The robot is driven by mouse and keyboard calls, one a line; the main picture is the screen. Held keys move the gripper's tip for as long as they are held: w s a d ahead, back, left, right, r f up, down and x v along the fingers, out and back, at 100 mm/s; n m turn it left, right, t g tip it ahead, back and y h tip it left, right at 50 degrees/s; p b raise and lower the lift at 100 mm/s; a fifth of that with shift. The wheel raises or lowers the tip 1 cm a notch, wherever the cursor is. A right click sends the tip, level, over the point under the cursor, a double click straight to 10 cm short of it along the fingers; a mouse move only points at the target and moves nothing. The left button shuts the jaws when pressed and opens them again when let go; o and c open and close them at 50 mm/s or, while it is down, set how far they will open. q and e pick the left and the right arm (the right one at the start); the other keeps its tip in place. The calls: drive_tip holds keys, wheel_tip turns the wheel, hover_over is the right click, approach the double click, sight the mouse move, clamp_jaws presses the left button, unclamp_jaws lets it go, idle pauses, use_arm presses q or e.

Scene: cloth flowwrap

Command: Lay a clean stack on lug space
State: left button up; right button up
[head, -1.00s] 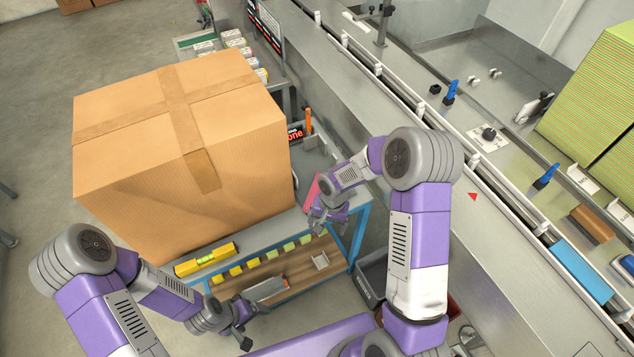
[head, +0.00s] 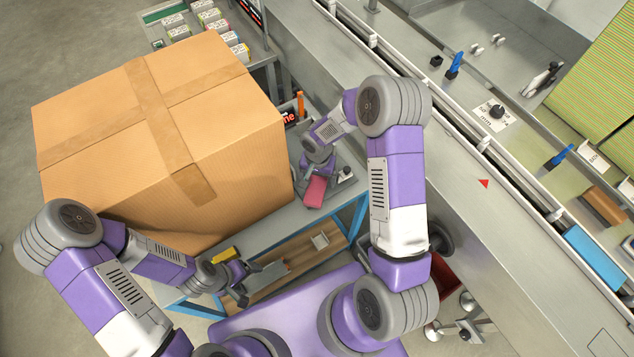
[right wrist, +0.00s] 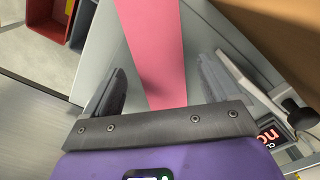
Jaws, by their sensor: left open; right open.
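A flat pink stack (head: 316,191) lies on the grey bench top to the right of the big carton. It also runs up the middle of the right wrist view (right wrist: 153,45). My right gripper (head: 316,170) is open at the stack, with one finger on each side of it in the right wrist view and visible gaps. My left gripper (head: 246,280) is open and empty, in front of the bench. The long conveyor (head: 470,165) has white lugs along its channel. A blue block (head: 587,250) and a brown block (head: 603,207) lie at its right part.
A large cardboard carton (head: 90,130) covers much of the bench (head: 285,220). A yellow level (head: 222,255) is partly hidden by my left arm. A red bin (head: 440,285) stands below the conveyor. Striped green stacks (head: 585,85) stand at the far right.

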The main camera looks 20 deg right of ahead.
drive_tip(key=shift+f, duration=0.95)
drive_tip(key=shift+w, duration=0.1)
drive_tip(key=shift+c, duration=0.3)
drive_tip(key=shift+r, duration=0.1)
drive_tip(key=c, duration=1.1)
